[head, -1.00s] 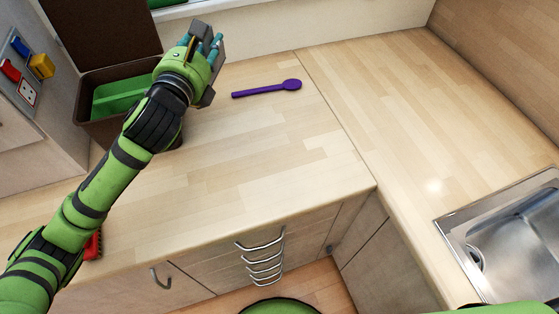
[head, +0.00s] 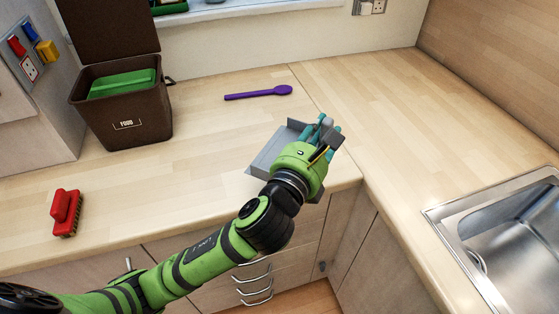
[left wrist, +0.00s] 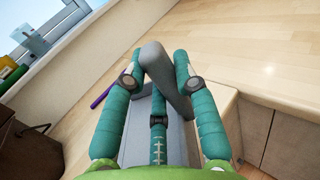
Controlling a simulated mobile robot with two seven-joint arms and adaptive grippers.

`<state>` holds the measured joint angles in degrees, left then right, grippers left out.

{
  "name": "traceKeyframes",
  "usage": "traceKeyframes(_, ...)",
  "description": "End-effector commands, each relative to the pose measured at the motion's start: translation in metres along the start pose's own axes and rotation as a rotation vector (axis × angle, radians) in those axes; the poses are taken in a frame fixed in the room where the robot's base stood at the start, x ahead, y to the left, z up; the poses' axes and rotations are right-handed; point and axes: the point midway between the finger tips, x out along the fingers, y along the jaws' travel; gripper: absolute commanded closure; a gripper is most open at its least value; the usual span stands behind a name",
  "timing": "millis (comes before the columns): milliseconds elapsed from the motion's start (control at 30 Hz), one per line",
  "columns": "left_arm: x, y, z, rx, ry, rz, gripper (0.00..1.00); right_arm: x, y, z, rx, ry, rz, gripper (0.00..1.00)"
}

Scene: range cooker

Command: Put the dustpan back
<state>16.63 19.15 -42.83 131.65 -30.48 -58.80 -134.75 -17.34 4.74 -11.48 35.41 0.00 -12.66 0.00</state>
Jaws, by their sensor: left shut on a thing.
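The grey dustpan (head: 268,158) shows beside my left gripper (head: 326,140), over the worktop near its front edge and the inner corner. My left gripper is shut on the dustpan. In the left wrist view, the dustpan's handle (left wrist: 157,65) rises between my gripper's teal fingers (left wrist: 155,85), and the fingers hide part of the pan. I cannot tell whether the pan touches the worktop. My right gripper is not in view.
A brown bin (head: 125,110) with a raised lid and a green item (head: 122,82) inside stands back left. A red brush (head: 67,212) lies front left. A purple spoon (head: 258,93) lies at the back. A sink (head: 515,235) is at right. The worktop's middle is clear.

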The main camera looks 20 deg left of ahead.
Motion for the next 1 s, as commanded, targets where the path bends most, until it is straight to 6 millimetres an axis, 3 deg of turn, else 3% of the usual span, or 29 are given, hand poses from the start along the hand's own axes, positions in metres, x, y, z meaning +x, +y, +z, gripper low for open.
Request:
traceKeyframes(200,0.01,0.053,-0.033,0.006,0.006,0.005,1.0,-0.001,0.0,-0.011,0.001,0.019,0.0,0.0)
traceKeyframes(400,0.018,0.085,-0.052,0.001,0.003,0.001,1.0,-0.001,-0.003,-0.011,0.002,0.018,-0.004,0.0)
traceKeyframes(567,0.019,0.094,-0.06,-0.001,0.002,0.0,1.0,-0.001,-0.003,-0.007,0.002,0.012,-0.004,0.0)
traceKeyframes(800,0.019,0.094,-0.093,-0.004,0.002,0.0,1.0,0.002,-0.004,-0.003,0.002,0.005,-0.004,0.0)
traceKeyframes(1000,0.019,0.093,-0.097,0.001,0.0,-0.002,1.0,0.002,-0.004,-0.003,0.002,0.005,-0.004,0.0)
